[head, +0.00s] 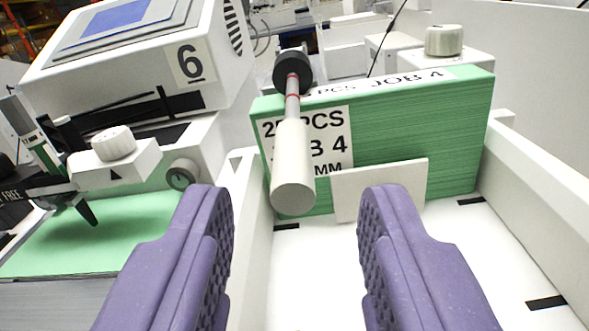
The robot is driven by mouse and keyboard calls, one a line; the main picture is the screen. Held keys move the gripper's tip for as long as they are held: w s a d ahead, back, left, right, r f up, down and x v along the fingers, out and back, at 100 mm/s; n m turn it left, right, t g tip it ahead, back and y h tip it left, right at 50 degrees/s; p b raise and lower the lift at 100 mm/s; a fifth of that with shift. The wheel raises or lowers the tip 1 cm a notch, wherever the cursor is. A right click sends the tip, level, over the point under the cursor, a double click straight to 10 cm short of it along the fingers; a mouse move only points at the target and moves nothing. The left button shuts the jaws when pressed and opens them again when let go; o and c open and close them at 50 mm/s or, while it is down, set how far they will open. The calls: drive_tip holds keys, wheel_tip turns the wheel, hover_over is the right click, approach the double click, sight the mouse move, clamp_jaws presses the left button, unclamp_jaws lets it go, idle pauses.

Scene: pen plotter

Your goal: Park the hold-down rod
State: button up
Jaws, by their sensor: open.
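The hold-down rod is a thin grey rod with red bands (292,95). It has a pale cylindrical handle (293,170) at the near end and a black round hub (293,69) at the far end. The rod passes in front of a green paper stack (400,145) labelled JOB 4, with its handle towards me. My gripper (297,225) has two purple fingers, spread wide apart and empty. The handle's near end appears between and beyond the fingertips, not touching them. Whether the rod touches the stack cannot be told.
A white tray (315,270) with black marks and side walls (545,220) holds the stack behind a small white plate (378,190). At left stands a plotter (140,60) marked 6, with a pen holder (115,160) over green paper (100,240). The tray floor nearby is clear.

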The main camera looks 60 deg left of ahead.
sight(289, 124)
drive_tip(key=shift+a+f, duration=0.1)
drive_tip(key=b+x, duration=0.2)
drive_tip(key=x, duration=0.5)
drive_tip(key=shift+w+a, duration=0.2)
drive_tip(key=shift+a, duration=0.05)
clamp_jaws()
